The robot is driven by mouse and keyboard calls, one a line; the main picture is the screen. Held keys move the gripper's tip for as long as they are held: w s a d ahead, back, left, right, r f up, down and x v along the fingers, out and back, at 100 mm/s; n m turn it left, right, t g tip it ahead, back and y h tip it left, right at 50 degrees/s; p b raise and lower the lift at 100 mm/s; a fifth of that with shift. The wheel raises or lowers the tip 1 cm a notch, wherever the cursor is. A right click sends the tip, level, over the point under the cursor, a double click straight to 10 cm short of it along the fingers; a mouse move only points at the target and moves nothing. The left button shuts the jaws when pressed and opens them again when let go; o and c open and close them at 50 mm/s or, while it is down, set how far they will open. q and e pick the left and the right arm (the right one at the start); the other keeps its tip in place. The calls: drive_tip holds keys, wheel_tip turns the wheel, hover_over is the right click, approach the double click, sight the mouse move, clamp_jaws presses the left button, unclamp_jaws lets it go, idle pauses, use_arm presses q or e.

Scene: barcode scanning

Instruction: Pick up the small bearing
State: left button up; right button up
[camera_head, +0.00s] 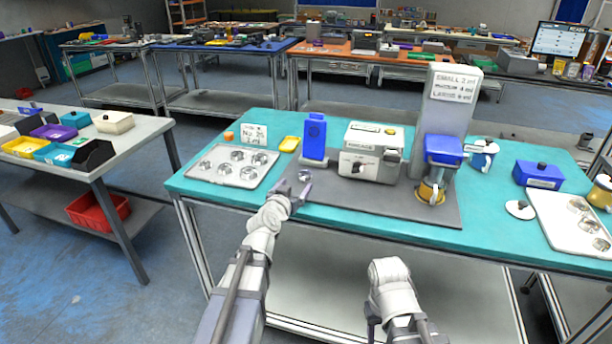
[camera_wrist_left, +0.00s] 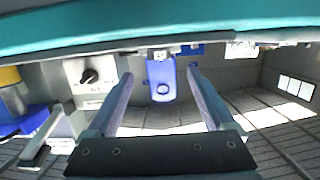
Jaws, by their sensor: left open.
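A small silver ring-shaped bearing (camera_head: 305,176) sits at the left end of the dark grey mat (camera_head: 375,206), in front of the blue upright device (camera_head: 315,138). My left gripper (camera_head: 297,188) is open at the front edge of the table, its fingertips close around the bearing's near side. In the left wrist view the two fingers of my left gripper (camera_wrist_left: 160,72) are spread apart with nothing clamped between them. A small metallic piece (camera_wrist_left: 160,55) shows between the tips, with the blue device (camera_wrist_left: 161,82) beyond. My right gripper (camera_head: 373,325) is low in front of the table, mostly hidden by its own wrist.
A tray of several bearings (camera_head: 213,176) lies left on the teal table (camera_head: 190,185). A grey-white machine (camera_head: 372,152) and a tall stand with a label (camera_head: 452,100) stand on the mat. Another bearing tray (camera_head: 556,213) is at right. A side table with bins (camera_head: 100,158) stands left.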

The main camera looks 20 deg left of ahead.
sight(303, 177)
use_arm(q)
drive_tip(key=shift+w+d+f+b, duration=0.1)
drive_tip(key=shift+w+f+b, duration=0.2)
drive_tip(key=shift+w, duration=0.95)
drive_tip(key=shift+w+d+f+b, duration=0.1)
drive_tip(key=shift+w+f+b, duration=0.2)
drive_tip(key=shift+w, duration=1)
drive_tip(key=shift+w+f+b, duration=0.2)
drive_tip(key=shift+w+f, duration=0.15)
drive_tip(key=shift+w, duration=0.9)
drive_tip(key=shift+s, duration=0.1)
clamp_jaws()
